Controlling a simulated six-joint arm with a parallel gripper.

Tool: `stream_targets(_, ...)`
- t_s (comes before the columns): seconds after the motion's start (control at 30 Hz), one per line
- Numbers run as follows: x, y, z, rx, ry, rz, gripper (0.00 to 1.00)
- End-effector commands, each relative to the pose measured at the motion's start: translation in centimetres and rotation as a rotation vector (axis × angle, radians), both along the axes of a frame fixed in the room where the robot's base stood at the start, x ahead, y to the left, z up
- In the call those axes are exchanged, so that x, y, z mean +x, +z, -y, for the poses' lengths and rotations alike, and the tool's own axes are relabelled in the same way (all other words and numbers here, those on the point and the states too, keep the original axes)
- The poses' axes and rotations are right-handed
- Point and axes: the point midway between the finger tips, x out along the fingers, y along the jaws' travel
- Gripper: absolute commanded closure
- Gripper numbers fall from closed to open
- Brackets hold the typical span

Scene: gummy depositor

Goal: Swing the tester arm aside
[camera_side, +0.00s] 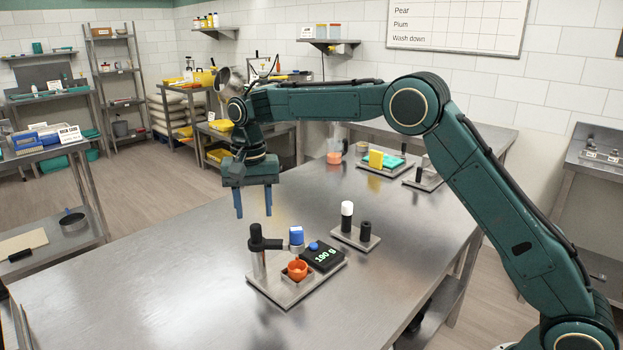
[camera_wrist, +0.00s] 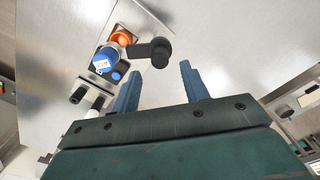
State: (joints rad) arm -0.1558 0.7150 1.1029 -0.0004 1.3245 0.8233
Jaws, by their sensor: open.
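The tester's black arm (camera_side: 265,243) sits on top of an upright metal post at the left of a steel base plate (camera_side: 262,285). An orange cup (camera_side: 297,269) stands on the plate, beside a black display (camera_side: 322,257) that reads about 190 g. My gripper (camera_side: 253,214) is open and empty, pointing down above and a little behind the post. In the wrist view the tester arm (camera_wrist: 147,52) lies just beyond my fingertips (camera_wrist: 161,70), apart from them.
A small stand with a white-topped post (camera_side: 347,210) and a black post (camera_side: 366,230) is right of the tester. The table left of the tester is clear.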

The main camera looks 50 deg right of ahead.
Motion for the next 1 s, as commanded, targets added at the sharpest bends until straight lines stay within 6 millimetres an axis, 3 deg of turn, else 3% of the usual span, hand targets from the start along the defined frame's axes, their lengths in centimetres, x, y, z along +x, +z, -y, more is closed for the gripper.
stream_targets(0.2,0.0,-3.2,0.0,0.000,0.000,-0.001,0.55)
stream_targets(0.4,0.0,-5.0,0.0,0.000,0.000,0.000,0.55)
stream_targets(0.8,0.0,-5.6,0.0,0.000,0.000,0.000,0.55)
stream_targets(0.83,0.0,-5.6,0.0,0.000,0.000,0.000,0.57)
stream_targets(1.0,0.0,-5.6,0.0,0.000,0.000,0.000,0.90)
